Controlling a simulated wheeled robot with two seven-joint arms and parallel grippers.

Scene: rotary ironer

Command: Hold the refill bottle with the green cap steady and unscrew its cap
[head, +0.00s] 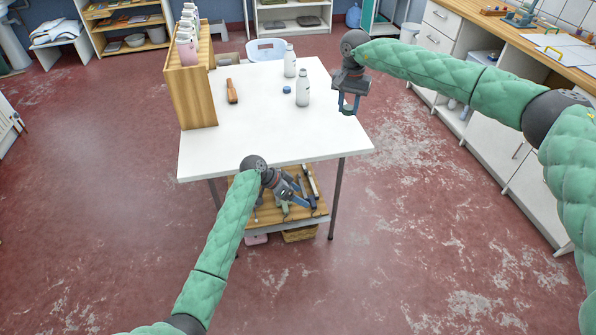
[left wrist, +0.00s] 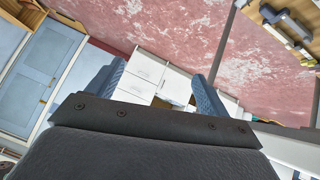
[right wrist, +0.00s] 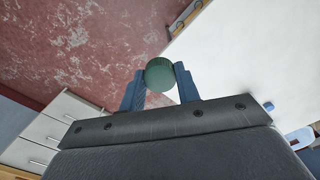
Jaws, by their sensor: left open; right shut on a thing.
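My right gripper (head: 348,104) is out past the table's right edge, shut on a round green thing. In the right wrist view this green cap (right wrist: 160,74) sits between the fingertips; no bottle body shows with it. Two pale bottles stand upright on the white table: a nearer one (head: 303,88) and a farther one (head: 290,61). No green cap shows on either. My left gripper (head: 290,190) is open and empty, low in front of the table's front edge. It also shows empty in the left wrist view (left wrist: 160,85).
A blue cap (head: 287,90) and an orange-brown tool (head: 232,91) lie on the white table (head: 270,135). A wooden rack (head: 190,90) with several bottles stands at its left edge. A lower shelf with tools (head: 310,185) is beside my left gripper. The table's front half is clear.

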